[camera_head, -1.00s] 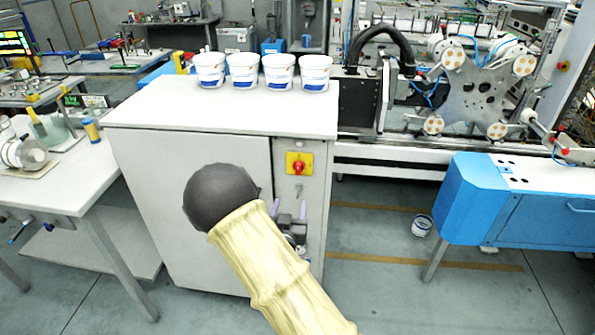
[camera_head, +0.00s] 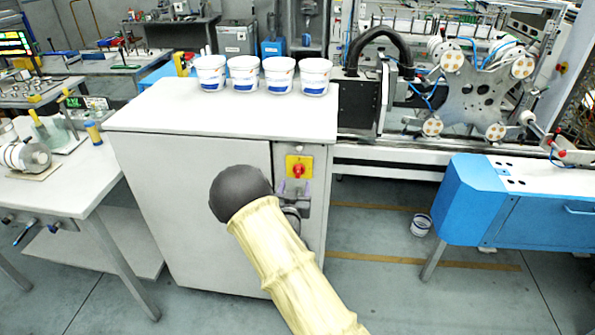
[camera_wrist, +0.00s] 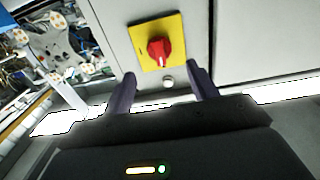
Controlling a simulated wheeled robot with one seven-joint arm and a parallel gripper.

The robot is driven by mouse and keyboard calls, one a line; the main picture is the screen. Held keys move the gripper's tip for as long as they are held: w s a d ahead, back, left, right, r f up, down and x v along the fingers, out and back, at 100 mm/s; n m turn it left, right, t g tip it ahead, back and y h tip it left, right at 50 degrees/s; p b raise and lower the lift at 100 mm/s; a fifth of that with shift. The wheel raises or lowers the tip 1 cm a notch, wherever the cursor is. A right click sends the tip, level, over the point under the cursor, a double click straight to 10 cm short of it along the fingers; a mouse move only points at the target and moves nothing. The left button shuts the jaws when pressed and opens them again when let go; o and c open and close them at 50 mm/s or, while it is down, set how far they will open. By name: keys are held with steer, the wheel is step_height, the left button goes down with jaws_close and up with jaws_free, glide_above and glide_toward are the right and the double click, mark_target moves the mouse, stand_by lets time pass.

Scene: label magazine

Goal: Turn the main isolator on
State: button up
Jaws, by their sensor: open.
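The main isolator (camera_head: 298,170) is a red rotary knob on a yellow plate, on the narrow right part of the white cabinet's front. In the wrist view the red knob (camera_wrist: 159,50) and its yellow plate lie ahead of my fingertips, with a pale pointer mark toward the plate's lower side. My gripper (camera_wrist: 158,88) is open and empty, its two fingers apart on either side of a small round lock below the plate. The fingers do not touch the knob. In the head view my gripper (camera_head: 305,193) is just below the plate, partly hidden by my arm.
The white cabinet (camera_head: 190,180) carries several white buckets (camera_head: 243,73) on top. A work table (camera_head: 70,190) stands on the left. A blue machine unit (camera_head: 480,205) stands on the right, with a small bucket (camera_head: 421,225) on the floor. Floor right of the cabinet is mostly free.

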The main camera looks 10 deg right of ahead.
mark_target(298, 173)
steer(key=p+x, duration=0.1)
steer(key=x, duration=0.6)
steer(key=shift+w, duration=0.1)
steer(key=shift+f, duration=0.1)
steer(key=c, duration=1)
